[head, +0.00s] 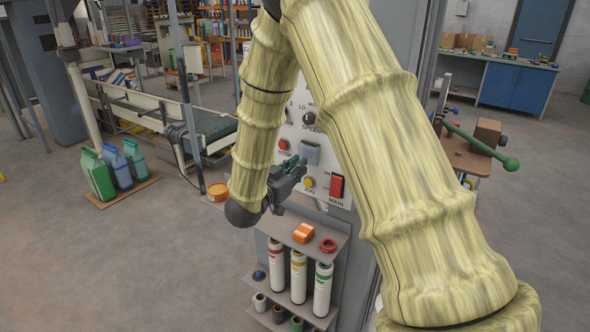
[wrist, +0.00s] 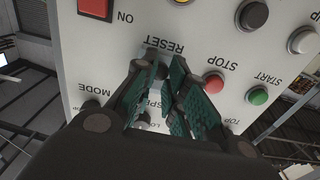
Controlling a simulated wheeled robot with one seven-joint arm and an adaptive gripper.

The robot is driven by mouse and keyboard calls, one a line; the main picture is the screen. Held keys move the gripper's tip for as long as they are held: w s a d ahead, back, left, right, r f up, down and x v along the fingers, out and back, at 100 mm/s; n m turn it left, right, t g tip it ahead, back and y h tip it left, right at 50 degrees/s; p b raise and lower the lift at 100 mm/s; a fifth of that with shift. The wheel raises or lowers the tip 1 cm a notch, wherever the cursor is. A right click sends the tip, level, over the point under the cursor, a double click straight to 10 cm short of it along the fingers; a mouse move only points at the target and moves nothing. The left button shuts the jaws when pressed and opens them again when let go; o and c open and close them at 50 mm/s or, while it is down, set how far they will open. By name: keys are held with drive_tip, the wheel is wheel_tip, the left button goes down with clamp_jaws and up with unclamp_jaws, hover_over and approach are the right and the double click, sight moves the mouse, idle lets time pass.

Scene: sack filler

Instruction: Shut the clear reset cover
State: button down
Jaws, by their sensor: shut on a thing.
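The clear reset cover (head: 310,152) shows in the head view as a small blue-grey see-through square on the white control panel (head: 318,185), between the STOP button and the red MAIN switch. My gripper (head: 296,165) is at its lower left edge. In the wrist view my gripper (wrist: 167,72) has its dark green finger pads close together in front of the panel, beside the RESET label, shut on the cover. The pads hide most of the cover there, and I cannot tell its exact angle.
The red STOP button (head: 283,144), yellow JOG button (head: 308,183) and red MAIN switch (head: 337,186) are close by.

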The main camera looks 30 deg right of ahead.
drive_tip(key=shift+s+d+f, duration=0.2)
drive_tip(key=shift+d+f, duration=0.05)
drive_tip(key=shift+f, duration=0.4)
drive_tip(key=c, duration=1.8)
unclamp_jaws()
drive_tip(key=o, duration=0.3)
drive_tip(key=shift+w+d+f, duration=0.1)
drive_tip(key=shift+d+f, duration=0.1)
drive_tip(key=shift+d, duration=0.05)
drive_tip(key=shift+o, duration=0.8)
drive_tip(key=shift+w+d+f+g, duration=0.25)
drive_tip(key=shift+w+d+g, duration=0.1)
drive_tip(key=shift+d, duration=0.3)
drive_tip(key=r+v, duration=0.1)
drive_tip(key=v, duration=1.2)
drive_tip(key=shift+a, duration=0.3)
